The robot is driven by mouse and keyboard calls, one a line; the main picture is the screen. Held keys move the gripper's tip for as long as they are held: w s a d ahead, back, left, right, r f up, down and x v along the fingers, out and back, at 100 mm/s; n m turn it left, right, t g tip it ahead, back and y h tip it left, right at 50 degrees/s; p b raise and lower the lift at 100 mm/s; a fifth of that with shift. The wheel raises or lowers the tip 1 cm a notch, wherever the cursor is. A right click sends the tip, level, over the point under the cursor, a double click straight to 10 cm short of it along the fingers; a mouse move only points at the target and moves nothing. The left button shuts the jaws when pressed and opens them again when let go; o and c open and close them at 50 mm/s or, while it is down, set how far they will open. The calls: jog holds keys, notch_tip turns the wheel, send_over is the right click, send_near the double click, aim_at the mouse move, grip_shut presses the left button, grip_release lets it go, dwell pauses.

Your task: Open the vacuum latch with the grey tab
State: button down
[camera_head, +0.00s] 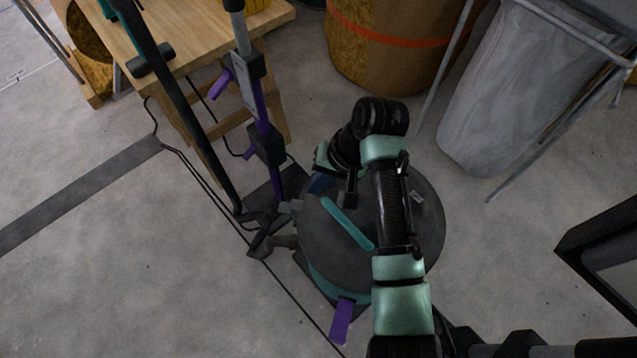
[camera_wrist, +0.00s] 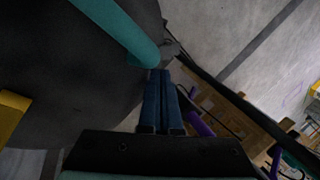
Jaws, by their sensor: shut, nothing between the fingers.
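A dark round pad (camera_head: 345,262) with a teal bar handle (camera_head: 348,222) lies low in the middle of the head view. A small grey tab (camera_head: 290,206) is at its left rim. In the wrist view a grey piece, likely this tab (camera_wrist: 172,48), shows just beyond my fingertips, beside the end of the teal handle (camera_wrist: 118,28). My gripper (camera_head: 318,186), with dark blue fingers, is shut and empty above the pad's upper left edge. In the wrist view my gripper (camera_wrist: 159,73) points at the pad's rim. I cannot tell whether it touches the tab.
A purple tab (camera_head: 342,321) sticks out at the pad's lower edge. Upright posts with purple levers (camera_head: 262,102) stand left of the pad. A wooden table (camera_head: 190,35) is at the upper left, a barrel (camera_head: 395,45) and a grey bin (camera_head: 510,90) behind. Floor at far left is clear.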

aim_at(302, 204)
jog(key=b+x, duration=0.2)
jog(key=x, duration=0.4)
jog(key=shift+a+f+b, duration=0.1)
jog(key=shift+f+b, duration=0.25)
jog(key=shift+r+p, duration=0.2)
jog(key=shift+p, duration=0.2)
jog(key=shift+a+p, duration=0.2)
jog(key=shift+p, duration=0.1)
jog(key=shift+a+h+p, duration=0.25)
jog(key=shift+h+p, duration=0.1)
jog(key=shift+h, duration=0.05)
